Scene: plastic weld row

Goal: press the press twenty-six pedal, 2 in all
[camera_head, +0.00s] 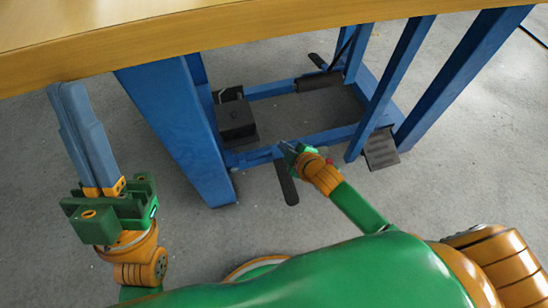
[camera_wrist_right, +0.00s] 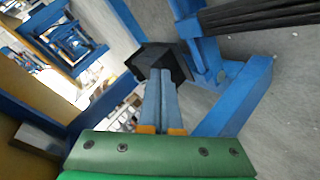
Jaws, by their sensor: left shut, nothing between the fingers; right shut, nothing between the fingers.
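No label shows which pedal belongs to press twenty-six. A long dark pedal (camera_head: 286,184) sticks out from the blue lower crossbar in the head view. A ribbed dark pedal (camera_head: 380,149) is further right, by a blue leg. My right gripper (camera_head: 284,146) is shut and empty, low beside the crossbar, close to the long pedal's upper end; contact cannot be told. In the right wrist view, its shut fingers (camera_wrist_right: 162,74) point at a black block (camera_wrist_right: 150,58). My left gripper (camera_head: 68,90) is shut and empty, upright at the left, away from the pedals.
A wooden tabletop (camera_head: 200,35) runs across the top, on blue legs (camera_head: 180,125). A black box (camera_head: 236,120) stands inside the frame, left of centre. Another dark lever (camera_head: 317,61) is at the back. The grey floor (camera_head: 480,150) is clear at the right.

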